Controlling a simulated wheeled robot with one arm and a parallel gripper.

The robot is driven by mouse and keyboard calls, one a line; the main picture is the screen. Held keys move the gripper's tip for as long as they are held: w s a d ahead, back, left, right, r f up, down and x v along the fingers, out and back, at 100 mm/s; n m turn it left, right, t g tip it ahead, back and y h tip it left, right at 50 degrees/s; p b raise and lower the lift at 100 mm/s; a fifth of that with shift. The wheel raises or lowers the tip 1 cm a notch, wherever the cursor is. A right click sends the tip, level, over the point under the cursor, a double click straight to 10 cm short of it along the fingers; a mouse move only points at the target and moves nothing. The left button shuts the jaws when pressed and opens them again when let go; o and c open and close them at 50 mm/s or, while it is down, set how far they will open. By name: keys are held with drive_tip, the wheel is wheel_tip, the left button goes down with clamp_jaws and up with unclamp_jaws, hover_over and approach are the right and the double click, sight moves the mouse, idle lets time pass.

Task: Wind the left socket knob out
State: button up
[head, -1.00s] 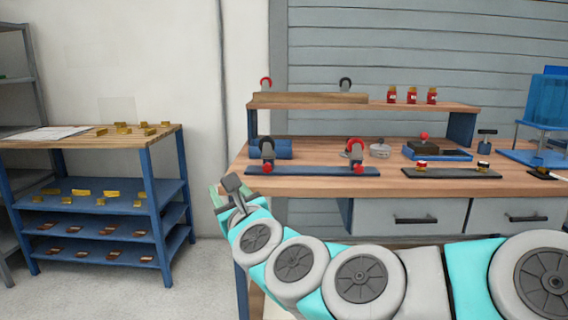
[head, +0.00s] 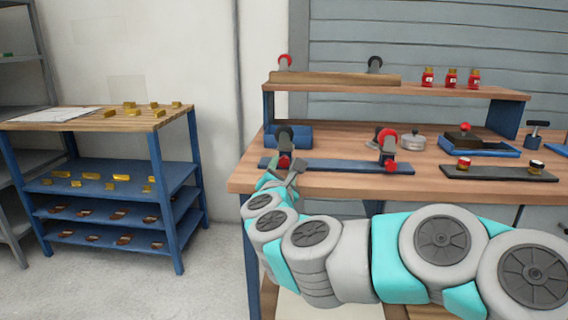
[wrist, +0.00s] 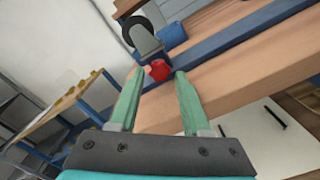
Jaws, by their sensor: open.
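The left socket (head: 285,140) is a grey post with a black round top, standing near the left end of a blue rail on the bench. Its red knob (head: 284,162) faces out at the front, just beyond my gripper (head: 290,175) in the head view. In the wrist view the red knob (wrist: 158,71) shows between the tips of my two green fingers (wrist: 159,77). The fingers are apart, with a gap visible on the right side; contact on the left side is hard to tell. My gripper partly covers the rail in the head view.
The right socket (head: 388,147) has a red top and a red knob on the same blue rail (head: 340,166). A blue block (head: 300,136) lies behind the left socket. An upper shelf (head: 450,91) overhangs the back. A blue shelf rack (head: 160,178) stands left.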

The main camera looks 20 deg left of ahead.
drive_tip(key=shift+x, duration=1)
drive_tip(key=shift+a, duration=0.1)
drive_tip(key=shift+c, duration=0.3)
clamp_jaws()
